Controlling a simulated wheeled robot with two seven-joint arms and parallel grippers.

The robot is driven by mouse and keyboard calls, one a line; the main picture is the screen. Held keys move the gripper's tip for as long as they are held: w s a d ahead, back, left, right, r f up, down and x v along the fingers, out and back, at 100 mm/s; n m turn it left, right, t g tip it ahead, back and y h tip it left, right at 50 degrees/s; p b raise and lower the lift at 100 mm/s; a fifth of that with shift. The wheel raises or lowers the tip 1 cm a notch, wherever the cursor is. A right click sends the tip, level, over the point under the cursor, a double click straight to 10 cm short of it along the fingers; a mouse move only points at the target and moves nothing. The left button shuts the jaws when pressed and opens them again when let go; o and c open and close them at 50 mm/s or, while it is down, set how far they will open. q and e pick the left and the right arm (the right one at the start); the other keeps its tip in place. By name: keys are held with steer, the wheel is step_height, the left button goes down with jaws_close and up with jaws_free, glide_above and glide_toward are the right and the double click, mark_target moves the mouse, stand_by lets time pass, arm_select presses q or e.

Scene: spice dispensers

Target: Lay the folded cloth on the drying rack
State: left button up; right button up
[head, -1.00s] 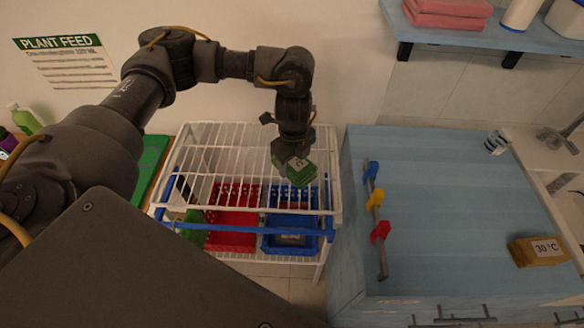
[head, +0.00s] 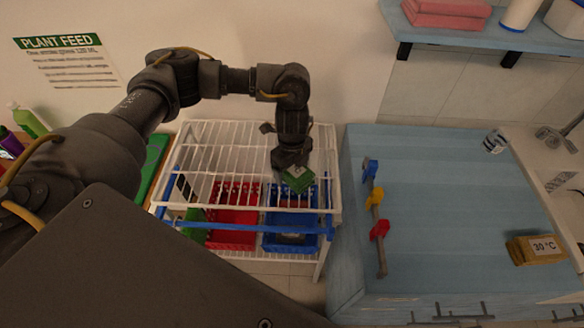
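A small green folded cloth (head: 299,180) with a pale label is at my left gripper (head: 290,168) in the head view. The gripper points down over the right part of the white wire drying rack (head: 215,160) and appears shut on the cloth; its fingers are mostly hidden. The cloth is at or just above the top wires; I cannot tell whether it touches them. My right gripper is not in view.
Red (head: 232,238) and blue (head: 290,243) baskets sit under the rack's wires. A blue counter (head: 450,210) stands to the right, with coloured hooks (head: 375,200) and a yellow-brown bundle marked 30 °C (head: 535,250). Pink folded towels (head: 447,14) lie on a shelf.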

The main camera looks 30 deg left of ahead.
arm_select(q)
steer(key=shift+r, duration=0.1)
steer(key=shift+r, duration=0.25)
step_height(320, 180, up, 12)
steer(key=b, duration=0.1)
steer(key=shift+f, duration=0.15)
steer(key=shift+s, duration=0.1)
stand_by(0.4)
